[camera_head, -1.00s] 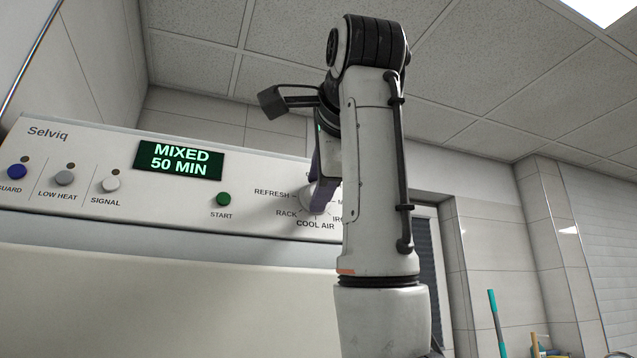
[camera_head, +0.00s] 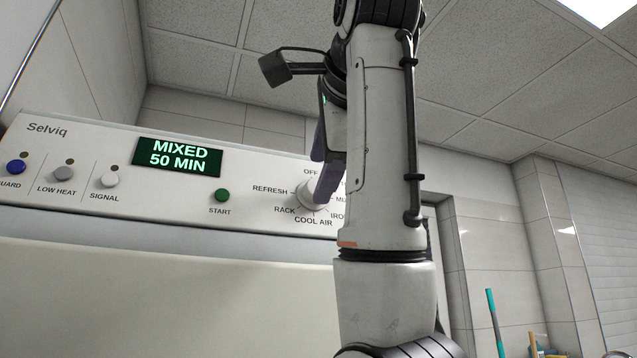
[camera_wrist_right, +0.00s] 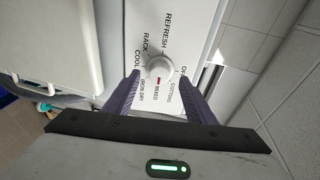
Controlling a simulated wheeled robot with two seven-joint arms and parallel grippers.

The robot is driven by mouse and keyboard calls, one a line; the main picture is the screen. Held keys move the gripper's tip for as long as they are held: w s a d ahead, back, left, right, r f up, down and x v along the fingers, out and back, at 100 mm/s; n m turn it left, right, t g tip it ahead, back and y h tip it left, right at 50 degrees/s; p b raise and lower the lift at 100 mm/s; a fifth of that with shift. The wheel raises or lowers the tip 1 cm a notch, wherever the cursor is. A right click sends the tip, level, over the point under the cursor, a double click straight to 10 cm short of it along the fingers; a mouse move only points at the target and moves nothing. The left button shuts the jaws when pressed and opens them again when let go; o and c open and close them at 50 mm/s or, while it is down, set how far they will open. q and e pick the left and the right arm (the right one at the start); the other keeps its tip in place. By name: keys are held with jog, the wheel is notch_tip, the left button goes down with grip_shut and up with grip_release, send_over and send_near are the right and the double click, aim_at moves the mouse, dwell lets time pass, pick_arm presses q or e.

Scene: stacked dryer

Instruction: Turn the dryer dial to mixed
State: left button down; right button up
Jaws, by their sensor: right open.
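The white round dial (camera_head: 306,194) is on the right part of the dryer's control panel (camera_head: 260,170). In the right wrist view the dial (camera_wrist_right: 158,68) has a red mark pointing toward the MIXED label. The green display (camera_head: 178,157) reads MIXED 50 MIN. My right gripper (camera_head: 322,178) is at the dial, its purple fingers partly covering it in the head view. In the right wrist view my right gripper (camera_wrist_right: 160,77) is open, with one finger on each side of the dial and a gap to each side. My left gripper is not in view.
A green START button (camera_head: 222,195) lies left of the dial. My right arm hides the panel's right end.

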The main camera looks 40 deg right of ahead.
jog(key=b+v, duration=0.2)
jog(key=v, duration=0.4)
jog(key=shift+s, duration=0.3)
jog(key=shift+a, duration=0.15)
